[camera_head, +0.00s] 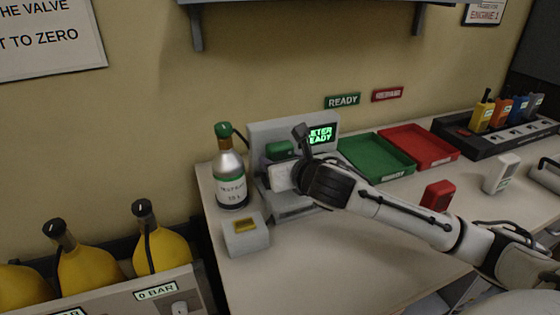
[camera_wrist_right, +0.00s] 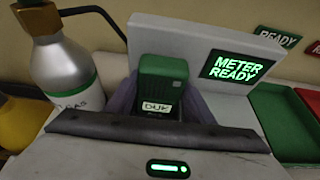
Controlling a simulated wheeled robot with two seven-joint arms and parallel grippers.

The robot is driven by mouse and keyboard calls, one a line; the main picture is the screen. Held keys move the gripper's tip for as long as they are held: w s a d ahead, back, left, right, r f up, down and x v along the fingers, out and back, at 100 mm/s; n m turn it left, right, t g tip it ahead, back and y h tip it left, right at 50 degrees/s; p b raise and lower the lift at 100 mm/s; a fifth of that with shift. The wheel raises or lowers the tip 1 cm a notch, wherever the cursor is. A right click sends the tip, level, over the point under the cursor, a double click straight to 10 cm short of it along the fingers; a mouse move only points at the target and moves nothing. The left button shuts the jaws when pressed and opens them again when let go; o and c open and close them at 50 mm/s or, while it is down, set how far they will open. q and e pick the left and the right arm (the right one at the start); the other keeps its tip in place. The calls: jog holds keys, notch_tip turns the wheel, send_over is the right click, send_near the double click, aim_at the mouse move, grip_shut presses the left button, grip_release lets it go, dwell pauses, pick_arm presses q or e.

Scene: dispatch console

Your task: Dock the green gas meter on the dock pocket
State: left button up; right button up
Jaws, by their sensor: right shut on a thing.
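The green gas meter (camera_head: 279,150) is upright at the front of the grey dock station (camera_head: 262,130). In the right wrist view the meter (camera_wrist_right: 162,78) stands between the fingers of my right gripper (camera_wrist_right: 158,106), which is shut on it. The station's screen (camera_head: 321,134) reads METER READY in green. The right gripper (camera_head: 277,163) reaches in from the right in the head view. The dock pocket is hidden behind the gripper and meter, so I cannot tell whether the meter is seated. My left gripper is out of view.
A gas cylinder (camera_head: 230,174) stands close left of the dock, with a small grey box (camera_head: 245,235) in front. A green tray (camera_head: 376,155) and red tray (camera_head: 420,145) lie to the right. A red meter (camera_head: 437,195) and white meter (camera_head: 501,174) stand on the counter.

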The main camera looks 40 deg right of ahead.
jog(key=o, duration=0.8)
jog(key=shift+f, duration=0.1)
jog(key=shift+c, duration=0.2)
jog(key=o, duration=0.4)
jog(key=shift+o, duration=0.2)
